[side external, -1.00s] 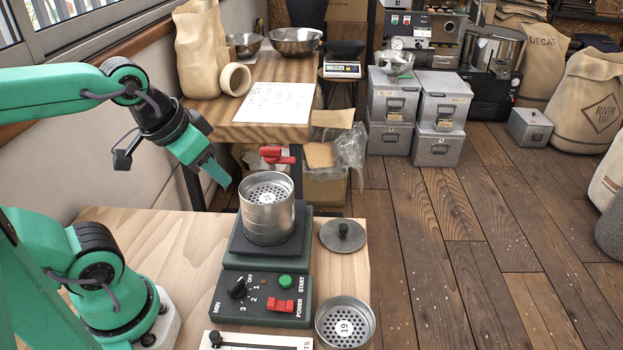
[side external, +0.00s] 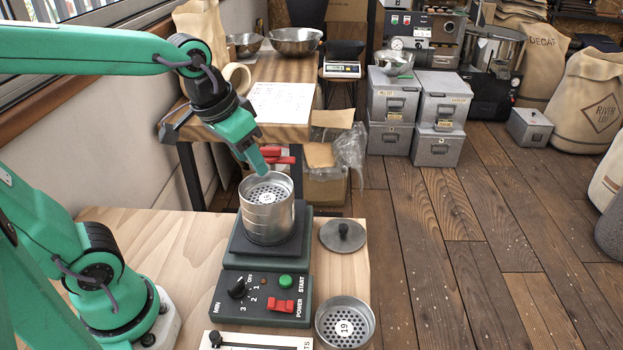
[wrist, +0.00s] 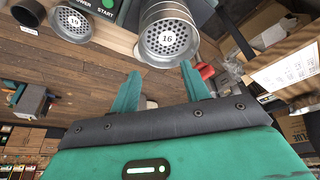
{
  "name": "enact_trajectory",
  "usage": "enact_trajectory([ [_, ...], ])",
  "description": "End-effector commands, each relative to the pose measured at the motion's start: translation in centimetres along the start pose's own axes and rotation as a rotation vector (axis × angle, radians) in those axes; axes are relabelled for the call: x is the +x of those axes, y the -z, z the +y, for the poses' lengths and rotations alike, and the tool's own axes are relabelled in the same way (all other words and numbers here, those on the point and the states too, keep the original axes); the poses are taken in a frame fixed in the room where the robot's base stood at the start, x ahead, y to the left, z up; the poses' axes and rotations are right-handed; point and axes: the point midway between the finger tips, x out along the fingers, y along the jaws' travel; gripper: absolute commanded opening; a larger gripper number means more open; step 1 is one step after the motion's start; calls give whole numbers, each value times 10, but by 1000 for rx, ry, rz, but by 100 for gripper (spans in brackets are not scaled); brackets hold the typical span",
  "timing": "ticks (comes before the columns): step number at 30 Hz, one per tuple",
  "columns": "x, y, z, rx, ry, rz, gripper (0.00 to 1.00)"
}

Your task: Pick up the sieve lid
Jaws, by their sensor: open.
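The sieve lid (side external: 343,237) is a flat grey metal disc with a dark knob on top. It lies on the wooden bench at the right of the shaker in the side view. I cannot make it out in the wrist view. My gripper (side external: 262,169) is above the back rim of the sieve stack (side external: 267,217), away from the lid, toward the back left of it. In the wrist view, the two green fingers (wrist: 161,75) are apart with nothing held between them. The stack's top sieve (wrist: 167,38) shows a perforated plate with a number.
The stack stands on a green shaker (side external: 262,300) with dial and buttons. A loose sieve (side external: 345,326) marked 19 sits at the bench's front right. A red-handled part (side external: 280,156) is behind the stack. The bench's left side (side external: 180,240) is clear.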

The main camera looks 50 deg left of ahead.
Motion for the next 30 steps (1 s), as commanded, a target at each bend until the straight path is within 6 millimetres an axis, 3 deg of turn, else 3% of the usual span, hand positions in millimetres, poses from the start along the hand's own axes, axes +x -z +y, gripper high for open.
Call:
enact_trajectory([
  [14, 60, 64, 20, -1, -4, -149, 46],
  [30, 163, 109, 48, 0, 6, -308, 46],
])
